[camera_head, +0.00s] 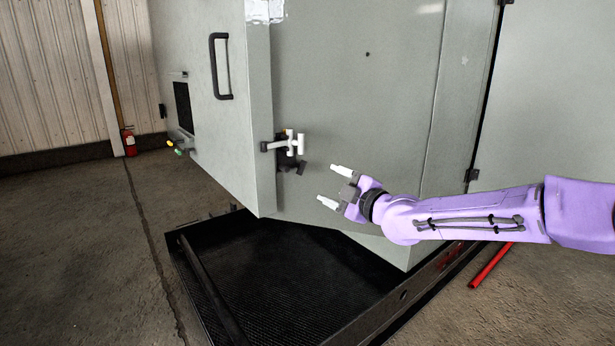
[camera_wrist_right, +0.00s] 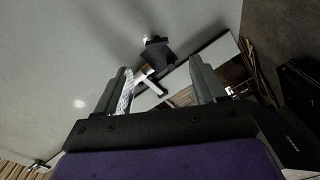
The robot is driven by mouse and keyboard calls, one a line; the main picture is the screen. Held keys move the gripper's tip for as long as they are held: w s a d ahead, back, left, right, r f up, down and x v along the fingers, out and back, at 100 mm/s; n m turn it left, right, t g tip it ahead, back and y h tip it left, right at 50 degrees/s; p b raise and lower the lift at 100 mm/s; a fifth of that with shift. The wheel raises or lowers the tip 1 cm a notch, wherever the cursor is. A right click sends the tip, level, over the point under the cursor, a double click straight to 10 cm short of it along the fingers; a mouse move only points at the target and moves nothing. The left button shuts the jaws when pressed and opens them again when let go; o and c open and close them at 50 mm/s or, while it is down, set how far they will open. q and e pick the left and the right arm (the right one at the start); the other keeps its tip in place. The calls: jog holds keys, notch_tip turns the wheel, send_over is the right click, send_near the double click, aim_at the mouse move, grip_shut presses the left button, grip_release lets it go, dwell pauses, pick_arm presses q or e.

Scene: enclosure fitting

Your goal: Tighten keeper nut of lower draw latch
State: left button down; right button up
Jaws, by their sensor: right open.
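The lower draw latch (camera_head: 291,145) sits on the grey enclosure (camera_head: 340,90), at the corner beside the door edge. It has a pale T-shaped part, a rod running left and a dark bracket (camera_head: 293,165) behind and below. My right gripper (camera_head: 334,185) is open and empty, to the right of and below the latch, its pale fingers pointing at it. In the right wrist view the latch's dark part (camera_wrist_right: 157,52) and a pale T-shaped piece (camera_wrist_right: 148,80) show beyond and between the open fingers (camera_wrist_right: 160,72). I cannot pick out the keeper nut. My left gripper is not in view.
A black handle (camera_head: 215,67) is on the door panel at left. A black mesh tray (camera_head: 290,285) lies below the enclosure. A red bar (camera_head: 490,265) lies on the floor at right; a fire extinguisher (camera_head: 129,142) stands by the far wall.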

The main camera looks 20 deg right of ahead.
aim_at(304, 169)
jog(key=p+x, duration=0.1)
jog(key=x, duration=0.2)
jog(key=p+x, duration=0.1)
jog(key=x, duration=0.2)
jog(key=p+x, duration=0.1)
jog(key=x, duration=0.2)
jog(key=shift+w+r+p, duration=0.2)
jog(key=shift+r+p, duration=0.15)
jog(key=shift+w+a+f, duration=0.1)
jog(key=shift+w+a, duration=0.1)
jog(key=shift+w, duration=0.3)
jog(key=c, duration=1.1)
